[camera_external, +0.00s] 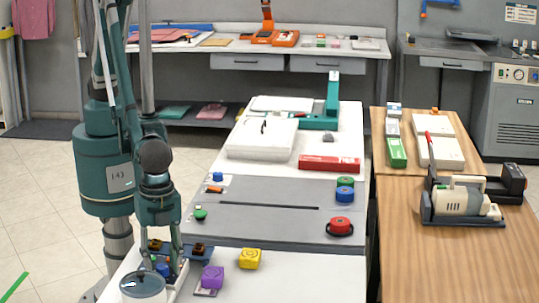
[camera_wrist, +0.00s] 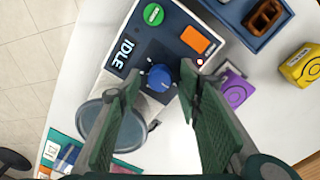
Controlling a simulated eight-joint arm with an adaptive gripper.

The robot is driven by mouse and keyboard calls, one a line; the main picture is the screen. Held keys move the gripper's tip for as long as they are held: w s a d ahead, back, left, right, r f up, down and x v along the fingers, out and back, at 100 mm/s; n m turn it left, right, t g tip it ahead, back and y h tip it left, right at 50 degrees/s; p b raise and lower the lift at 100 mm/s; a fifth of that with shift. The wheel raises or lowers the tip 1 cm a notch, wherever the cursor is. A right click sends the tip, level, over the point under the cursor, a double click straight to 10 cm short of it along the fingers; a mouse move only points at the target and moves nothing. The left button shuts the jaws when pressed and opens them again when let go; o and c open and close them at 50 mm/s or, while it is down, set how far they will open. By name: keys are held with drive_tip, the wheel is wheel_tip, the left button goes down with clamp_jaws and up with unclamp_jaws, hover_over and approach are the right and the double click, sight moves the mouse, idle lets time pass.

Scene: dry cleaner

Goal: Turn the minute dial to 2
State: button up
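A blue knob (camera_wrist: 160,78), which looks like the minute dial, sits on a panel (camera_wrist: 135,42) labelled IDLE. The panel also carries a green round button (camera_wrist: 153,14) and an orange rectangle (camera_wrist: 195,40). No minute numbers are readable, so I cannot tell the dial's setting. My gripper (camera_wrist: 161,70) is open in the wrist view, with one finger on either side of the knob. I cannot tell whether the fingers touch it. In the external view the blue knob (camera_external: 163,269) shows small at the lower left, below my arm; the fingertips are hard to make out there.
A round grey-lidded thing (camera_external: 142,285) is close to the panel. A purple block (camera_external: 213,277) and a yellow block (camera_external: 250,258) stand to its right. A blue tray with brown pieces (camera_wrist: 264,18) lies beside the panel. The white table front at right (camera_external: 310,280) is clear.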

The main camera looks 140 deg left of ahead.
drive_tip(key=c, duration=0.9)
drive_tip(key=shift+f+m+b, duration=0.1)
drive_tip(key=shift+m+b, duration=0.2)
drive_tip(key=shift+m, duration=0.1)
drive_tip(key=m+b, duration=0.2)
drive_tip(key=m, duration=0.2)
drive_tip(key=m+b, duration=0.1)
drive_tip(key=m, duration=0.4)
idle(0.4)
drive_tip(key=o, duration=0.9)
